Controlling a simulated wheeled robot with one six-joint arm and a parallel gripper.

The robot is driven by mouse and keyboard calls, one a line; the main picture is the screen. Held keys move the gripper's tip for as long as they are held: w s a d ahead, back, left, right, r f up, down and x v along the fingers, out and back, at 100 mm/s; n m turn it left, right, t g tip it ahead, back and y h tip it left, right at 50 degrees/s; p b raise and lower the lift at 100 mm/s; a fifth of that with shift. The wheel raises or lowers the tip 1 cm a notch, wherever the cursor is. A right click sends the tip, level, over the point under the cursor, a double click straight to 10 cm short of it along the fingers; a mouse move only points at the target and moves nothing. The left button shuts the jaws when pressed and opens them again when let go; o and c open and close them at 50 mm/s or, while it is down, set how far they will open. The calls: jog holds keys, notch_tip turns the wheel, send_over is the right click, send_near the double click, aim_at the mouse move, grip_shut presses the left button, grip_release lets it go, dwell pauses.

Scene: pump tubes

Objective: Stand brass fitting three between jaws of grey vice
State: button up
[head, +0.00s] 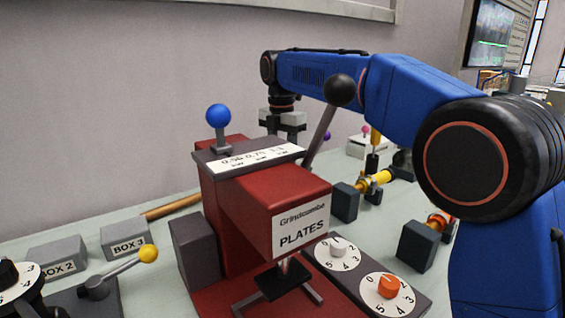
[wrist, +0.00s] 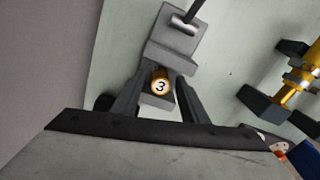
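Brass fitting three (wrist: 161,86) shows its round end marked "3" in the wrist view. It sits between the two dark fingers of my gripper (wrist: 163,76), which are close on either side and appear shut on it. The grey vice (wrist: 172,42) is directly beyond the fitting, with a block above it in the picture, a block below it and a rod at the top. How deep the fitting sits between the jaws is unclear. In the head view my gripper (head: 284,124) is behind the red press, which hides the fingertips, the fitting and the vice.
The red press (head: 245,205) with its blue-knobbed lever (head: 218,116) fills the middle foreground. Brass valve parts on dark blocks (head: 345,201) stand to the right. Grey boxes (head: 125,240) and a yellow-knobbed lever (head: 148,254) are at left.

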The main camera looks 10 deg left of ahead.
jog(key=shift+r, duration=3.9)
